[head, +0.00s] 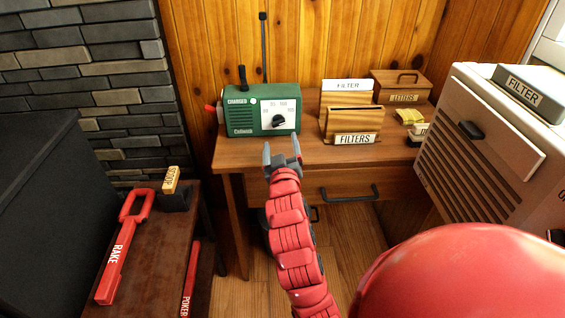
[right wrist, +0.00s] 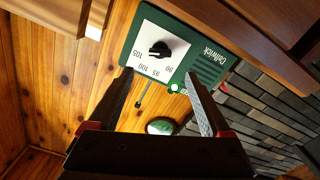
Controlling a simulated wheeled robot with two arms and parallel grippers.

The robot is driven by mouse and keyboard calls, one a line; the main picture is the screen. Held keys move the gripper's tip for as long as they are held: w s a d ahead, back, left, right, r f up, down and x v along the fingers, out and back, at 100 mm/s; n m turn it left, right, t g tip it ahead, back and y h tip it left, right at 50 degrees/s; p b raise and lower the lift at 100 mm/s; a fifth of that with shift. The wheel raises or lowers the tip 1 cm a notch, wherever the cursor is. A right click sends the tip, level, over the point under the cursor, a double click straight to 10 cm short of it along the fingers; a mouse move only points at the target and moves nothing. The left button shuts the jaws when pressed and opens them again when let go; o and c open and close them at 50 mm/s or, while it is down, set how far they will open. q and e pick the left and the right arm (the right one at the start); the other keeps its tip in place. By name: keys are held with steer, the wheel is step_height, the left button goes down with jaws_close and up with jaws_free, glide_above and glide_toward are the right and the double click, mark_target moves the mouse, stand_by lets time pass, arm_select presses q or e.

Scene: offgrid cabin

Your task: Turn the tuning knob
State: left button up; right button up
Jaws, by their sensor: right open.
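A green radio (head: 243,118) stands at the left end of the wooden desk, with a raised antenna and a red crank at its left side. Its black tuning knob (head: 279,120) sits on a white dial on the radio's front right. In the right wrist view the knob (right wrist: 159,50) shows upside down, beyond my fingers and nearly between them. My right gripper (head: 282,152) is open and empty, in front of the desk edge and below the knob; its open fingers also show in the right wrist view (right wrist: 160,95). They are apart from the knob. My left gripper is not in view.
A wooden filter holder (head: 338,122) and a letters box (head: 402,87) stand right of the radio. A white filter unit (head: 490,135) is at the right. Bare desk lies before the radio.

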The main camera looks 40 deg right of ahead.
steer(key=p+v, duration=0.7)
steer(key=v, duration=0.1)
stand_by(0.5)
